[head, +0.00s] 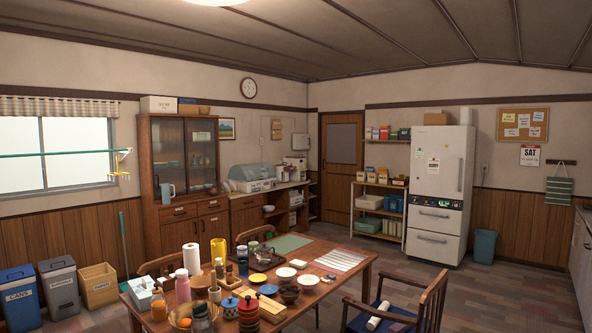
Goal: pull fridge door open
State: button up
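The white fridge (450,148) stands upright against the back wall, right of centre. Its tall upper door (442,178) looks shut, flush with the body. A slim vertical handle (460,174) runs along the right side of that door. Papers are stuck on the door's left part. Below a dark strip, two drawers (436,228) with horizontal handles look shut too. My gripper is not in this view, so its state and its place relative to the fridge do not show.
A dining table (345,272) crowded with dishes and bottles fills the foreground. A wooden chair (400,305) stands at its right. A low shelf (379,212) adjoins the fridge's left, a blue bin (485,246) its right. Floor (500,290) before the fridge is clear.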

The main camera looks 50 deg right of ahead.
aim_at(438, 154)
jog(key=u, duration=0.05)
jog(key=i, duration=6.9)
jog(key=z, duration=3.05)
